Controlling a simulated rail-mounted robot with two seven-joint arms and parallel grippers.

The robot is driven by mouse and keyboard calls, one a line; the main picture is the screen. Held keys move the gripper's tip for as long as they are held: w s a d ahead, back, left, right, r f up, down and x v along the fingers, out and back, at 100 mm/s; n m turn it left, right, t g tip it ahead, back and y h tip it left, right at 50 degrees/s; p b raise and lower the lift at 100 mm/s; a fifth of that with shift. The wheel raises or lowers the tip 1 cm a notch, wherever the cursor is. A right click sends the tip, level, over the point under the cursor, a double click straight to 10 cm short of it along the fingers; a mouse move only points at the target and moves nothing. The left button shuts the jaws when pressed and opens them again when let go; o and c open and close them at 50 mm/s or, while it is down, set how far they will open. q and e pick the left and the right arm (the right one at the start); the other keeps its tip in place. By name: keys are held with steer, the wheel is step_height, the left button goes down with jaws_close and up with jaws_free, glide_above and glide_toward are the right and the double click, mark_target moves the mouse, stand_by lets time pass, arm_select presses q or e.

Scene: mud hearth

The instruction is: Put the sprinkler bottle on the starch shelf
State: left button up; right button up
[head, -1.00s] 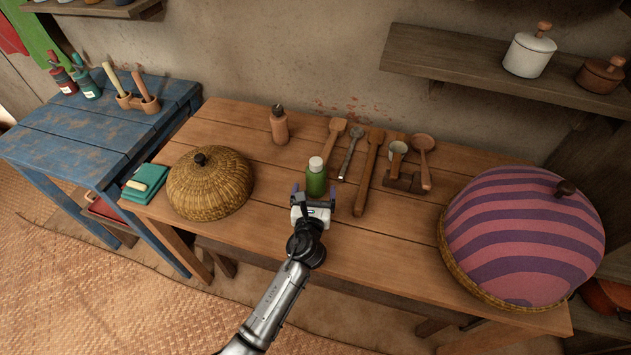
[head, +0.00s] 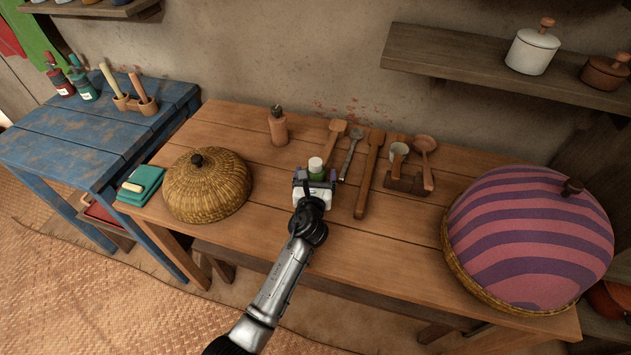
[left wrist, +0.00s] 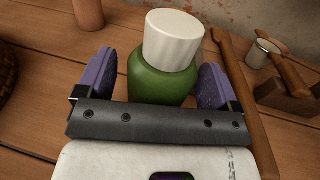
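The sprinkler bottle (head: 316,171), seemingly the green one with a white cap, stands upright on the wooden table. In the left wrist view the green bottle (left wrist: 162,78) is between the two purple finger pads. My left gripper (head: 315,178) is around it and open, with a small gap visible between the bottle and the pads. The gripper hides the bottle's lower part in the head view. No shelf is marked as the starch shelf; a wall shelf (head: 460,71) is at the upper right and another shelf (head: 90,10) at the upper left. My right gripper is not in view.
A woven dome basket (head: 206,186) stands left of the bottle and a striped dome cover (head: 530,240) at the right. The table's front middle is clear.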

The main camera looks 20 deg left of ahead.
arm_select(q)
steer(key=shift+r, duration=0.1)
steer(key=c, duration=1)
